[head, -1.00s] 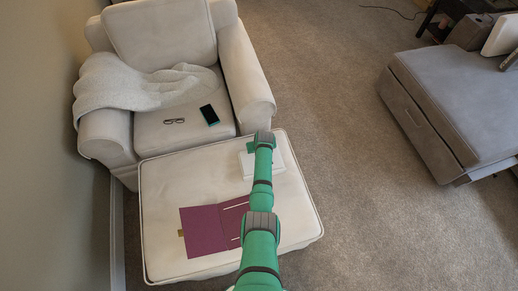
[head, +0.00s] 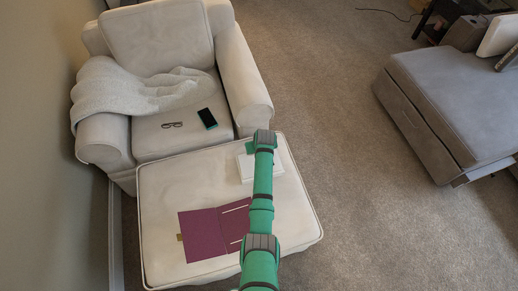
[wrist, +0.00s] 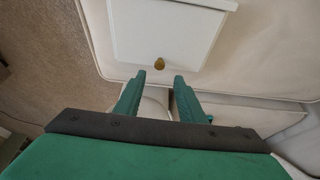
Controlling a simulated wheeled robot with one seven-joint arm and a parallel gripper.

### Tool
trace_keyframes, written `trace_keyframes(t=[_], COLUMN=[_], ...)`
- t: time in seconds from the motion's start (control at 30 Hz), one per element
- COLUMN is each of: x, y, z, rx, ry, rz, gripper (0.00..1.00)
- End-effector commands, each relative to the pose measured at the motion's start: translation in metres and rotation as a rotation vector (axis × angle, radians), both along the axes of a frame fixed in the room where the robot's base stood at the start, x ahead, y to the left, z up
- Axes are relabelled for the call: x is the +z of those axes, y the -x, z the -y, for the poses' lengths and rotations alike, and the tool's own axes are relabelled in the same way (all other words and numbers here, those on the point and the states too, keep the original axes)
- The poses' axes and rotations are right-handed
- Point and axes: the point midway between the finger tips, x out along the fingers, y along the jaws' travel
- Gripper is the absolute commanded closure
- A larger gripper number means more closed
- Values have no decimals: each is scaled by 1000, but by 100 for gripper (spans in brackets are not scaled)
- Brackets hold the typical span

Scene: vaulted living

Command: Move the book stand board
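The book stand board appears to be the white rectangular panel (head: 244,168) on the cream ottoman (head: 165,215), partly hidden behind my arm in the head view. In the wrist view, the white board (wrist: 170,30) fills the upper middle, with a small brown oval spot (wrist: 159,63) near its lower edge. My gripper (wrist: 159,78) is open, its two green fingertips apart with nothing between them. They point towards the board's lower edge; I cannot tell whether they touch it. In the head view my gripper (head: 250,148) is over the ottoman's far right part, mostly hidden by my wrist.
An open purple folder (head: 203,233) lies on the ottoman's near side. Behind stands a cream armchair (head: 225,60) with a blanket (head: 120,90), glasses (head: 172,125) and a phone (head: 207,118). Carpet between is clear.

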Motion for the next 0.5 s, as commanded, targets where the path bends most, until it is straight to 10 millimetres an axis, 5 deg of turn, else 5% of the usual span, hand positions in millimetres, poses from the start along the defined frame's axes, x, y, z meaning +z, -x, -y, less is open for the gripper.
trace_keyframes(t=[0.2,0.5], x=[22,28], y=[9,12], z=[3,3], rx=[0,0], ry=[0,0], rz=[0,-2], gripper=[64,64])
